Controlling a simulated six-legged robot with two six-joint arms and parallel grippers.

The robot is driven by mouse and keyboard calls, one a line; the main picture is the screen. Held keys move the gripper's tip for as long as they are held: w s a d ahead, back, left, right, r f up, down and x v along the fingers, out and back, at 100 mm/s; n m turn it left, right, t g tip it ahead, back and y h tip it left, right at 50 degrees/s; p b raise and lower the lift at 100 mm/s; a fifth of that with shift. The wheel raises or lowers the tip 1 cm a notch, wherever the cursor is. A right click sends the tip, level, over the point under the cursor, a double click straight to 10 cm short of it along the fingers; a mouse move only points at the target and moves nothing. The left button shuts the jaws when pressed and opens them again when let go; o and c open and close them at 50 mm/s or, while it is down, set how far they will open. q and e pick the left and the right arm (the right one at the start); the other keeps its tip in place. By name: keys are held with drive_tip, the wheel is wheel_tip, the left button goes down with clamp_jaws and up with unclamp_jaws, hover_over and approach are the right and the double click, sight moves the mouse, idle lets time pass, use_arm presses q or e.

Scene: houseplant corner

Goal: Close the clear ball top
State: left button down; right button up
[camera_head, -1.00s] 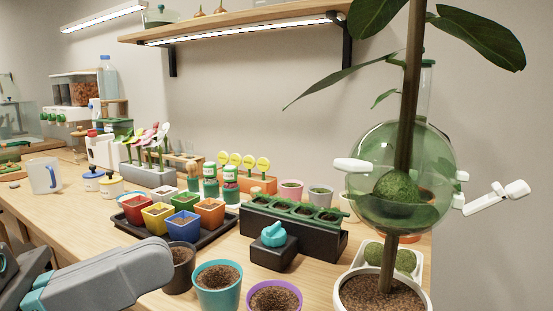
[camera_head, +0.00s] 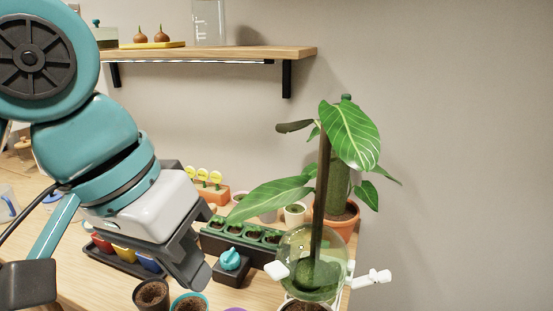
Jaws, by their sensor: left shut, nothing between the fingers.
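The clear ball (camera_head: 338,248) is a round, green-tinted see-through globe at the lower right, with moss inside. A white tab (camera_head: 277,270) shows at its left and a white lever (camera_head: 372,278) sticks out at its right. A dark plant stem crosses in front of it, and I cannot tell how its top sits. My left gripper (camera_head: 196,276) comes in from the left, pointing down, shut and empty. It shows to the left of the ball, apart from it. My right gripper is out of view.
A potted plant with broad leaves (camera_head: 350,138) rises around the ball. A black planter (camera_head: 243,250) and a block with a teal knob (camera_head: 231,260) lie between gripper and ball. Pots (camera_head: 151,294) line the front. A shelf (camera_head: 220,53) hangs above.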

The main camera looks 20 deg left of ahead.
use_arm(q)
drive_tip(key=w+d+r+g+y+p, duration=0.1)
drive_tip(key=w+d+r+g+p, duration=0.2)
drive_tip(key=r+p, duration=0.45)
drive_tip(key=g+y+p, duration=0.1)
drive_tip(key=g+p, duration=0.1)
drive_tip(key=p, duration=0.9)
approach(271, 271)
drive_tip(key=shift+n, duration=0.4)
drive_tip(key=f+b, duration=0.1)
drive_tip(key=f, duration=0.2)
drive_tip(key=f+b, duration=0.1)
drive_tip(key=f, duration=0.1)
drive_tip(key=shift+s+d+f+b, duration=0.2)
drive_tip(key=shift+s+f+b, duration=0.1)
drive_tip(key=shift+s+b, duration=0.1)
drive_tip(key=shift+s+f, duration=0.1)
drive_tip(key=shift+f, duration=0.45)
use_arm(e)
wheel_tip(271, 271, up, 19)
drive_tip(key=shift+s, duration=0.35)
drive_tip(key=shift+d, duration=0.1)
